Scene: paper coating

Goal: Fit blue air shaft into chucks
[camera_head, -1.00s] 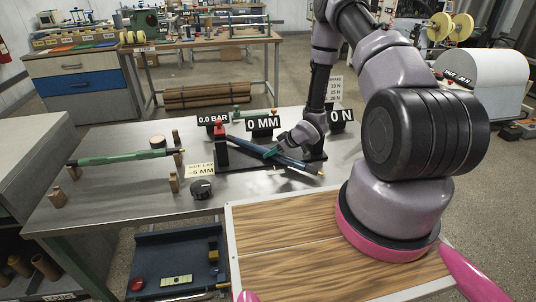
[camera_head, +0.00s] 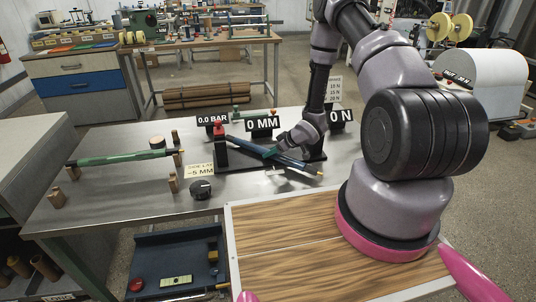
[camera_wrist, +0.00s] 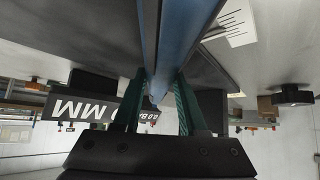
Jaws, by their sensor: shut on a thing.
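The blue air shaft (camera_head: 252,148) is held tilted over the black chuck stand on the steel table. It also shows in the wrist view (camera_wrist: 178,45), running between my gripper's fingers. My gripper (camera_head: 283,151) is shut on the shaft near its middle; its green fingers (camera_wrist: 162,103) lie on both sides of it. The left chuck post (camera_head: 219,148) has a red top and stands close to the shaft's left end. The right chuck post (camera_head: 317,145) is partly hidden behind my arm. I cannot tell whether either shaft end touches a chuck.
A green shaft (camera_head: 120,158) lies on wooden pegs at the left. A black knob (camera_head: 202,189) and a "-5 MM" card (camera_head: 200,171) stand in front of the stand. Signs reading "0.0 BAR" (camera_head: 213,121), "0 MM" (camera_head: 262,124) and "0 N" (camera_head: 341,115) stand behind it.

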